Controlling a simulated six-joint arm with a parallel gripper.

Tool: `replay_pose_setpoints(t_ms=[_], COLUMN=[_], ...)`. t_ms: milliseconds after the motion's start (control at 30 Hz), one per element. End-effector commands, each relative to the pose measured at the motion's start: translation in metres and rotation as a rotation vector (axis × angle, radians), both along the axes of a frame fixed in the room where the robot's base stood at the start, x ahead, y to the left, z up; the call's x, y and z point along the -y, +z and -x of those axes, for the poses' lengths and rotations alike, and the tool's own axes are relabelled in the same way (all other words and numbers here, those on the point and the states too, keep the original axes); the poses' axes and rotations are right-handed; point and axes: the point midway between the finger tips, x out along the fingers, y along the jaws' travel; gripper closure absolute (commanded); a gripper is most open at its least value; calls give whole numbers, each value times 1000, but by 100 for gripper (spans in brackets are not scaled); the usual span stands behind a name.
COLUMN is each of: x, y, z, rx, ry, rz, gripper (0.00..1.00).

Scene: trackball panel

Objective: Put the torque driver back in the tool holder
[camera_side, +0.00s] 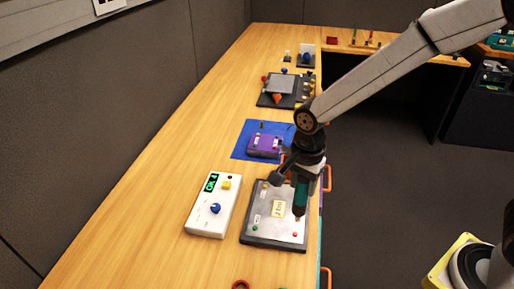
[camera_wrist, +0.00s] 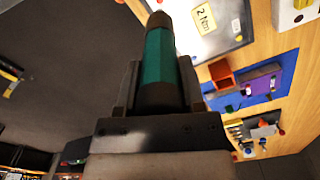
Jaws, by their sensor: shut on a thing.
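The torque driver (camera_side: 300,199) has a teal and black body with a tan tip. My gripper (camera_side: 301,178) is shut on it and holds it tip down over the right part of a grey panel (camera_side: 262,232) with a "2 Nm" label. I cannot tell whether the tip touches the panel. In the wrist view the driver (camera_wrist: 160,58) stands between the two fingers of my gripper (camera_wrist: 159,88). An open orange-red square box (camera_wrist: 222,73), possibly the tool holder, stands by the blue mat; in the side view my gripper mostly hides it.
A white box (camera_side: 204,222) with a green display, blue knob and yellow button stands left of the panel. A purple block (camera_side: 264,147) lies on the blue mat (camera_side: 243,139) beyond. A dark board (camera_side: 267,99) with coloured parts is farther back. The bench's left side is clear.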

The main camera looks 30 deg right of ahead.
Motion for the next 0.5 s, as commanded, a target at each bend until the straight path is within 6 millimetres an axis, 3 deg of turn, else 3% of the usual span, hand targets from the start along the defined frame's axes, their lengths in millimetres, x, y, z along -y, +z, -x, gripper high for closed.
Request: replay_pose_setpoints(t_ms=[267, 500], x=[4, 16], y=[2, 6], z=[-15, -52], rx=[2, 2], ry=[-3, -3], rz=[-1, -1], gripper=[100, 100])
